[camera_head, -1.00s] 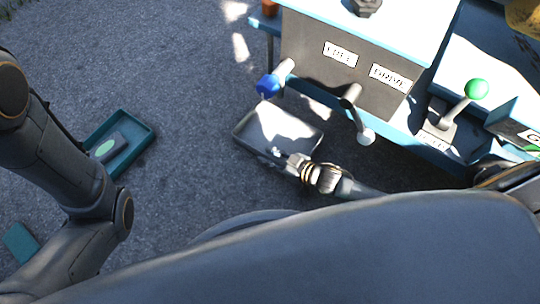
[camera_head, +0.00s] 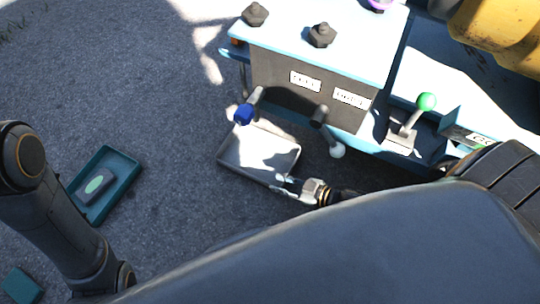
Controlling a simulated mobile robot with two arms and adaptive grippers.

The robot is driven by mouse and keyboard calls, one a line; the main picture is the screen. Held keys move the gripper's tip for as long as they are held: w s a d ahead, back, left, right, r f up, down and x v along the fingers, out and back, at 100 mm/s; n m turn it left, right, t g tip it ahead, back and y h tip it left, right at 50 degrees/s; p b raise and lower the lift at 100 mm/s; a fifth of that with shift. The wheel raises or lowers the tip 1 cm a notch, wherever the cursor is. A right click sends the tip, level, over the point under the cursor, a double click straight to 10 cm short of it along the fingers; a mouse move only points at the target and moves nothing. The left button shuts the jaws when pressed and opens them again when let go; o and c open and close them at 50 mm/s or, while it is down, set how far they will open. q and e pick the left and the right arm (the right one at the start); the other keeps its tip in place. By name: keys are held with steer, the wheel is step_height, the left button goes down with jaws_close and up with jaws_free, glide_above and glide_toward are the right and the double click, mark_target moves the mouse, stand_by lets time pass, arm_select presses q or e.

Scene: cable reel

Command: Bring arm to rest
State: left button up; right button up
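My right gripper (camera_head: 287,184) is small and partly dark in the picture, at the near right edge of a grey metal tray (camera_head: 232,160). I cannot tell whether its fingers are open or shut, and no held thing shows. Most of my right arm is hidden behind my own dark body. My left arm comes down the left side of the picture; its gripper is out of view.
A control box (camera_head: 272,70) stands above the tray, with a blue-knobbed lever (camera_head: 243,114), a white-tipped lever (camera_head: 337,150) and a green-knobbed lever (camera_head: 426,101). Bare ground lies between the trays.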

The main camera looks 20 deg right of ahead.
steer(key=shift+s+d+r, duration=0.15)
steer(key=shift+s+d, duration=0.05)
steer(key=shift+s, duration=0.1)
stand_by(0.4)
